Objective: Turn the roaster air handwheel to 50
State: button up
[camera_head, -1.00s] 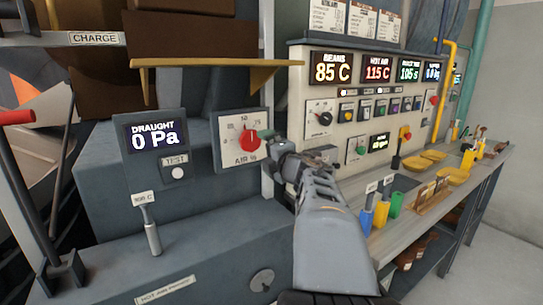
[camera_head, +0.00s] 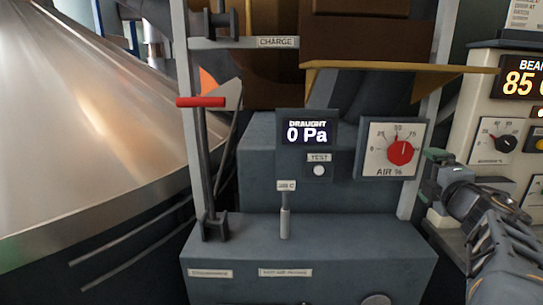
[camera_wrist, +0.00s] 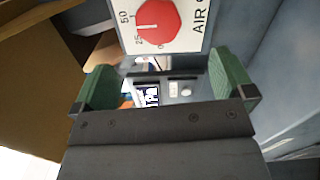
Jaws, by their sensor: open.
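The roaster air handwheel is a round red knob (camera_head: 402,152) with a white mark, on a white dial plate (camera_head: 376,168) labelled AIR %. The mark points roughly upward, near the 50; I cannot read it exactly. My gripper (camera_head: 437,165) is just right of the dial plate in the head view, apart from the knob. In the wrist view the red knob (camera_wrist: 157,22) is at the top, beyond the open green-padded fingers of my gripper (camera_wrist: 170,88). Nothing is held between them.
A draught display (camera_head: 307,132) reading 0 Pa, with a TEST button (camera_head: 319,170), is left of the dial. A yellow-brown ledge (camera_head: 400,68) runs above it. A red-handled lever (camera_head: 201,102) stands further left. A control panel (camera_head: 495,125) is at right.

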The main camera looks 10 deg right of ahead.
jog(key=s+d+f+m+g+h+p, duration=0.2)
jog(key=s+d+f+m+g+h, duration=0.45)
jog(key=m, duration=0.85)
jog(key=s+a+f+m+g+y+p, duration=0.1)
jog(key=a+f+m+g+y+p, duration=0.3)
jog(key=a+f, duration=0.55)
jog(key=s+a+r+n+g+y+p, duration=0.1)
jog(key=s+a+y+p, duration=0.1)
jog(key=a, duration=0.9)
jog(key=s+a+r+n+g+y+p, duration=0.1)
jog(key=a+y+p, duration=0.3)
jog(key=a, duration=0.8)
jog(key=shift+s+g, duration=0.75)
jog(key=shift+s, duration=0.1)
